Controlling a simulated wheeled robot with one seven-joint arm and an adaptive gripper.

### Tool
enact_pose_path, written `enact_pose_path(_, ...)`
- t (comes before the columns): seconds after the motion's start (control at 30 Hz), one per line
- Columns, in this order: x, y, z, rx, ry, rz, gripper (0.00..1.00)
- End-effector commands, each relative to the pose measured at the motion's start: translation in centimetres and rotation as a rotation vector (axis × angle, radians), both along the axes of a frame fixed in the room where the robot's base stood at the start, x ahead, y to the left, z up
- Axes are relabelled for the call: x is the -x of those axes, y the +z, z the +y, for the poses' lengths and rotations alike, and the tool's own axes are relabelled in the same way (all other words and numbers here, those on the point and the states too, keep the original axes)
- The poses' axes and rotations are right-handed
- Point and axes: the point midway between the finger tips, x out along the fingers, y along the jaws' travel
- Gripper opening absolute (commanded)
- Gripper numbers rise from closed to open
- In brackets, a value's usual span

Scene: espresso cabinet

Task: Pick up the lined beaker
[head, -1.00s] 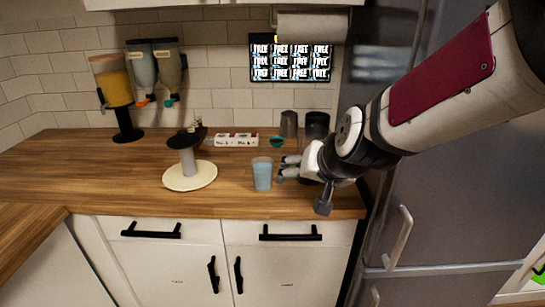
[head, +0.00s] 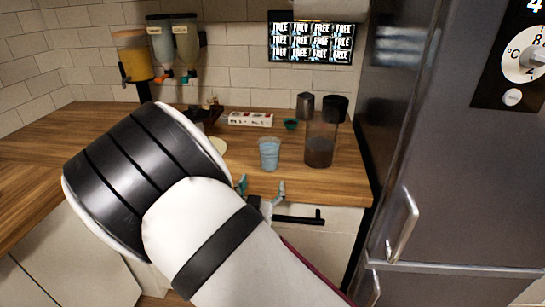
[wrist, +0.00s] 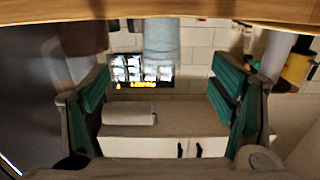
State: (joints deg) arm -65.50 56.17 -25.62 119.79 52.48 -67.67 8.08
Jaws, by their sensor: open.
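The lined beaker is most likely the light-blue, see-through cup (head: 269,154) standing upright on the wooden counter in the head view. My gripper (head: 260,188) is open and empty, on the near side of the beaker, close to the counter's front edge. In the wrist view, which looks upside down, the beaker (wrist: 162,45) shows ahead, between the lines of my two spread teal-padded fingers (wrist: 162,92). The fingers appear apart from it. My arm hides part of the counter in the head view.
A clear jar with dark contents (head: 319,150) stands just right of the beaker. Behind are a small teal bowl (head: 291,124) and a white-red box (head: 250,119). A pale round base (head: 217,146) is partly hidden at left. The fridge (head: 440,160) bounds the right.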

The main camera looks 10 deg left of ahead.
Motion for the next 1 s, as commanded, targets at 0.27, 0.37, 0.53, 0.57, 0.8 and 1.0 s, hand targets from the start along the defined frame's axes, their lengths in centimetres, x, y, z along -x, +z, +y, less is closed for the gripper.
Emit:
enact_pose_path(0.27, -2.5, 0.0, 0.1, 0.010, 0.002, -0.031, 0.79)
enact_pose_path(0.37, -4.5, 0.0, 0.1, 0.010, 0.003, -0.030, 0.79)
enact_pose_path(0.53, -7.2, -0.1, 0.0, 0.010, 0.004, -0.028, 0.79)
enact_pose_path(0.57, -7.5, -0.1, 0.0, 0.011, 0.004, -0.028, 0.79)
enact_pose_path(0.8, -9.1, -0.1, -0.1, 0.012, 0.004, -0.027, 0.79)
enact_pose_path(1.0, -12.0, -0.1, -0.3, 0.011, 0.005, -0.028, 0.79)
